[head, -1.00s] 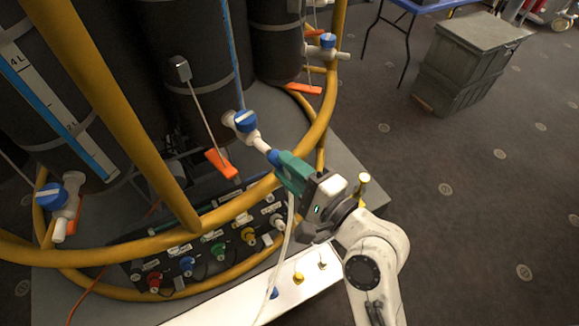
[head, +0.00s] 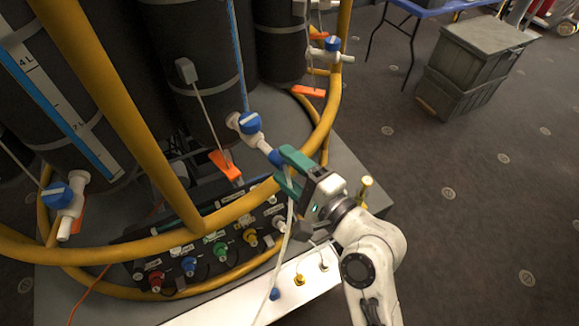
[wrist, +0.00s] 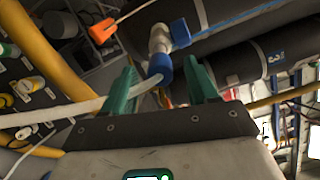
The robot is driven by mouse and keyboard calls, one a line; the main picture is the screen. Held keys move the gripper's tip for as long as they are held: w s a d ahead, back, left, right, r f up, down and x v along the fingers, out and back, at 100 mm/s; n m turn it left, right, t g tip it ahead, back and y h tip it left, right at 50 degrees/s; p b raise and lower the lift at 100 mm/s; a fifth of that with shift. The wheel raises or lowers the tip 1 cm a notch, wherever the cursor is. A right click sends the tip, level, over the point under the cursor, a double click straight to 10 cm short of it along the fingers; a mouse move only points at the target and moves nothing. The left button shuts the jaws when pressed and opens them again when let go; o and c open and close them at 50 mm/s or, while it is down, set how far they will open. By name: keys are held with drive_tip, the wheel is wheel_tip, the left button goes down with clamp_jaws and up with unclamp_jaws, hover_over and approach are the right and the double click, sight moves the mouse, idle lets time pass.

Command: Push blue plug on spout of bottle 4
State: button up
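The blue plug (head: 275,158) sits on the end of the white spout (head: 262,145) of a dark bottle, below its blue-handled valve (head: 249,123). In the wrist view the plug (wrist: 160,66) is in line with the white spout and its valve (wrist: 160,40). My gripper (head: 283,168) is open, with its green fingers apart on either side of the plug. In the wrist view a clear gap shows between the gripper's fingers (wrist: 158,80) and the plug. No number 4 can be read on this bottle.
Yellow rails (head: 228,213) curve around the bottles close to my gripper. A pale tube (head: 286,225) hangs beside my gripper and crosses the wrist view. A panel of coloured connectors (head: 205,250) and a white strip with small plugs (head: 290,292) lie below. Open floor is at right.

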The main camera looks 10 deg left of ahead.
drive_tip(key=shift+d, duration=0.1)
drive_tip(key=b+v, duration=0.2)
drive_tip(key=v, duration=0.8)
drive_tip(key=shift+s+d, duration=0.25)
drive_tip(key=s+d+f+n+g+h, duration=0.4)
drive_tip(key=s+d+f, duration=0.3)
drive_tip(key=d+f, duration=0.2)
drive_tip(key=s+d+f+n+g+h, duration=0.4)
drive_tip(key=s+d+f+h, duration=0.3)
drive_tip(key=f, duration=0.5)
drive_tip(key=shift+d+n, duration=0.7)
drive_tip(key=shift+d, duration=0.5)
drive_tip(key=s+d+g+h, duration=0.1)
drive_tip(key=s, duration=0.1)
drive_tip(key=s+d+n+g+h, duration=0.1)
drive_tip(key=s+d, duration=0.1)
drive_tip(key=s+d+f, duration=0.1)
drive_tip(key=s+d, duration=0.1)
drive_tip(key=shift+g+h, duration=0.4)
